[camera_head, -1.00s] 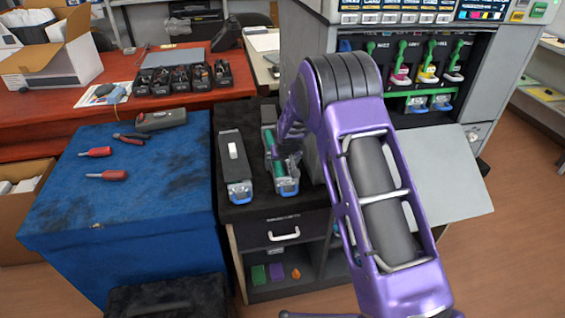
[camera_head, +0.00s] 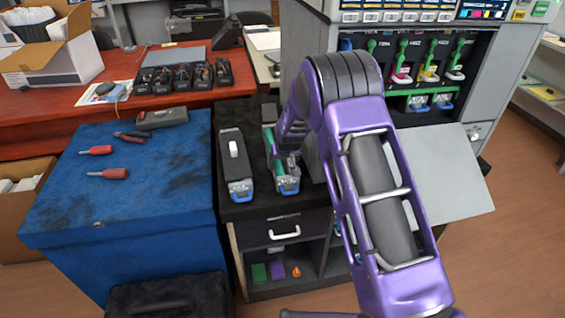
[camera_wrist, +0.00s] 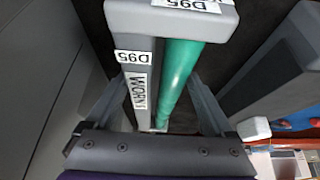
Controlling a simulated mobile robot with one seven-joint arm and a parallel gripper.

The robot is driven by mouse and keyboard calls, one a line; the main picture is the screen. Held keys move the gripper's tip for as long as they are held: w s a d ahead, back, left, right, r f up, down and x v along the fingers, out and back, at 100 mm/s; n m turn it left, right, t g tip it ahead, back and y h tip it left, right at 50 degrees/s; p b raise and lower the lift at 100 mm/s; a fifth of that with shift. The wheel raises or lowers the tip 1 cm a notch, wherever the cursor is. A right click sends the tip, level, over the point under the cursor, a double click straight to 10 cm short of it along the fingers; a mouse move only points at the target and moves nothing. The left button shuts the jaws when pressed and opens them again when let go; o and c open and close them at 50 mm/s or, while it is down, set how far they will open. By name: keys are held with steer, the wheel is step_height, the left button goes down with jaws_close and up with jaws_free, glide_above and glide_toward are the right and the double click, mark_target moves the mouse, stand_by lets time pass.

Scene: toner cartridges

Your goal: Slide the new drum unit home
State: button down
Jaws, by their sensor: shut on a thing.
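A long grey drum unit with a green roller (camera_head: 288,184) lies on the black cabinet top and has a blue handle at its near end. My gripper (camera_wrist: 158,88) has a finger on each side of this unit and is shut on it. In the wrist view the unit (camera_wrist: 180,75) carries labels reading D95 and WORN. A second drum unit (camera_head: 236,165), with a dark top, white grip and blue handle, lies to its left. It shows as a grey body at the right in the wrist view (camera_wrist: 275,72). My wrist hides part of the held unit in the head view.
The printer (camera_head: 310,130) stands open at the right, with colored levers and two blue-handled units (camera_head: 418,103) inside. Its door (camera_head: 445,185) is folded down. A blue chest (camera_head: 130,210) with screwdrivers, pliers and a grey tool is at the left.

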steer(key=shift+w+r+p, duration=0.1)
steer(key=shift+r+p, duration=1.55)
steer(key=shift+r, duration=2)
steer(key=shift+f, duration=0.1)
